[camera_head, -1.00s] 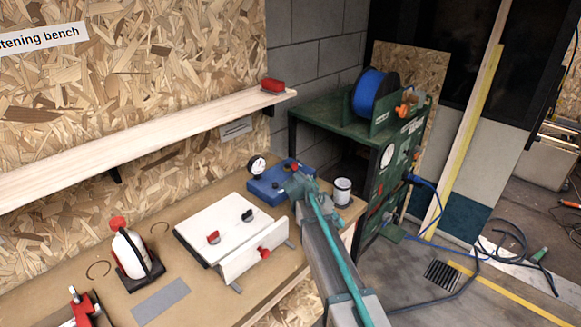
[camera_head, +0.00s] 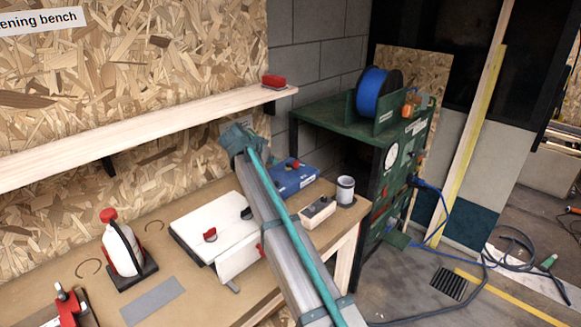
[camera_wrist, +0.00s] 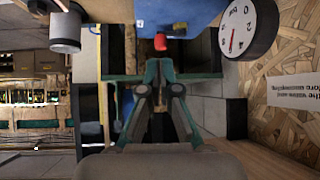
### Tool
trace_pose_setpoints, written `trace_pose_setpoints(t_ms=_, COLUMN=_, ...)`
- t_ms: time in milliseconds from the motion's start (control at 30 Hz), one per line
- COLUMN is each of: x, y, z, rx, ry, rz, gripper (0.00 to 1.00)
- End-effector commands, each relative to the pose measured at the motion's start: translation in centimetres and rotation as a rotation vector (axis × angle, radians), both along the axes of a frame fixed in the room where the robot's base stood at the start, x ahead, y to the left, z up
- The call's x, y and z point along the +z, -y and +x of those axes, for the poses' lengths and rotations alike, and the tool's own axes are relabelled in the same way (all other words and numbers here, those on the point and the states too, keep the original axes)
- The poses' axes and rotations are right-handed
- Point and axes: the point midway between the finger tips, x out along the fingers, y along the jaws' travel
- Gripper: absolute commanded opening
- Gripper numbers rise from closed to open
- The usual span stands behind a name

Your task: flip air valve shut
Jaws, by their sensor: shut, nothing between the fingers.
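The likely air valve is a blue unit (camera_head: 297,180) on the bench, with a small red lever (camera_head: 292,162) on top. In the wrist view, the blue body (camera_wrist: 178,12) is at the top and the red lever (camera_wrist: 160,41) lies just beyond my fingertips. A round white gauge (camera_wrist: 248,27) is beside it; my arm hides it in the head view. My gripper (camera_wrist: 159,68) is shut and empty, apart from the lever as far as I can tell. In the head view, my gripper (camera_head: 238,138) is raised left of the blue unit. I cannot tell the lever's exact setting.
A white fixture (camera_head: 210,220) with red and black knobs is left of my arm. A small block (camera_head: 318,211) and a white cup-like cylinder (camera_head: 345,190) stand right. A wooden shelf (camera_head: 130,132) runs above; a green cart (camera_head: 330,118) is behind right.

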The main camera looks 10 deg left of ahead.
Motion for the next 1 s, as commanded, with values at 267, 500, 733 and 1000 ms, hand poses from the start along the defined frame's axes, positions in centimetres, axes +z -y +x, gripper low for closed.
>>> trace_pose_setpoints(t_ms=267, x=-0.3, y=0.2, z=0.3, rx=-0.001, ry=-0.003, rz=-0.003, gripper=0.0)
trace_pose_setpoints(t_ms=500, x=-2.2, y=1.3, z=2.3, rx=-0.002, ry=-0.004, rz=-0.003, gripper=0.0)
trace_pose_setpoints(t_ms=733, x=-5.2, y=2.8, z=5.2, rx=-0.001, ry=-0.004, rz=-0.003, gripper=0.0)
trace_pose_setpoints(t_ms=1000, x=-6.7, y=4.6, z=8.6, rx=-0.002, ry=-0.002, rz=-0.002, gripper=0.0)
